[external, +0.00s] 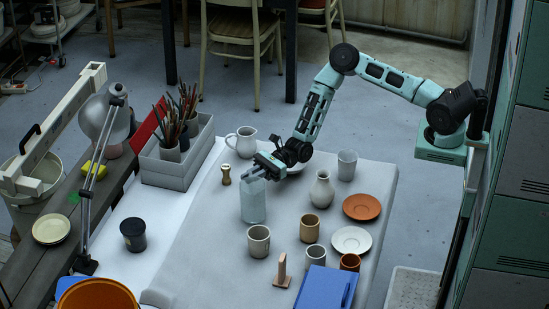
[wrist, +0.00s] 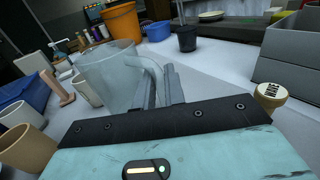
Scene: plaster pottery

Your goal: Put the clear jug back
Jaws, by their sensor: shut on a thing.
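The clear jug (external: 253,203) is a tall, see-through vessel near the middle of the grey-white table (external: 205,255). My gripper (external: 255,175) is at the top of the jug in the external view. In the wrist view the jug (wrist: 108,75) is just ahead of my gripper (wrist: 165,85), with its handle between the fingers, which are shut on it. The jug looks close to upright in the external view. I cannot tell whether its base touches the table.
A grey cup (external: 258,241) stands just in front of the jug. A small stamp (external: 226,174) and a white pitcher (external: 242,141) stand behind it. A vase (external: 322,189), cups and saucers fill the right side. The table's front left is clear.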

